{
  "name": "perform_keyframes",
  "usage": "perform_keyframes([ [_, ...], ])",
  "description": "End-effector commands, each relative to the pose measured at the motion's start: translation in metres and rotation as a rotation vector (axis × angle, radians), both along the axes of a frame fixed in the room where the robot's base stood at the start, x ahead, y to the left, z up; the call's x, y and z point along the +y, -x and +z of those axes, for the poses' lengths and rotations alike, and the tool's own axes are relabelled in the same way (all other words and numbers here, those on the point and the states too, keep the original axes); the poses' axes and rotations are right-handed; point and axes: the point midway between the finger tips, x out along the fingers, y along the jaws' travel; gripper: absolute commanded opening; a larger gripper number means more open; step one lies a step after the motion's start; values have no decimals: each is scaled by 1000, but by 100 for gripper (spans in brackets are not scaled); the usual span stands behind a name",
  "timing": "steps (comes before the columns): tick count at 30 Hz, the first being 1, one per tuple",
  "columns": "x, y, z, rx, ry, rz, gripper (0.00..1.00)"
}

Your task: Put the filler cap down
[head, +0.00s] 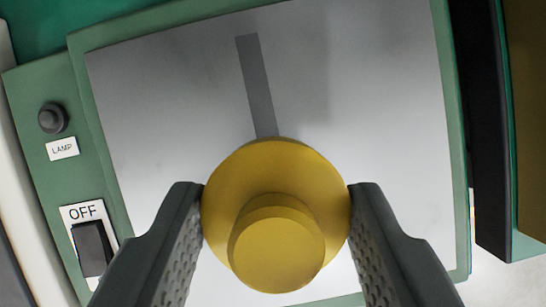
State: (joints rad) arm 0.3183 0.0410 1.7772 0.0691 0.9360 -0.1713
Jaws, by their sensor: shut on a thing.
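The yellow filler cap (277,243) is a round disc with a smaller round knob on top. It sits between the two dark, textured fingers of my gripper (276,215) in the head view. The fingers are shut on the disc's left and right edges. Below the cap is a pale grey metal plate (170,110) with a green frame. The cap hides the part of the plate beneath it, so I cannot tell whether they touch.
A darker grey strip (256,85) runs on the plate toward the cap. At left, a green panel carries a black knob (53,118), a LAMP label (62,148) and a black switch (92,248) under an OFF label. A black upright part (480,130) stands at right.

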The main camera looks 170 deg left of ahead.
Motion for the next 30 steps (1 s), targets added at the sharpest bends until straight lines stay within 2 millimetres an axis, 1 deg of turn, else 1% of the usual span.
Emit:
perform_keyframes([
  [1, 0, 0, -7, 2, 0, 0, 24],
  [8, 0, 0, -21, 1, 0, 0, 24],
  [15, 0, 0, -50, 2, -1, -1, 24],
  [27, 0, 0, -55, 1, 0, 0, 24],
  [28, 0, 0, -54, 0, 0, 0, 51],
  [30, 0, 0, -54, 0, 0, 0, 65],
])
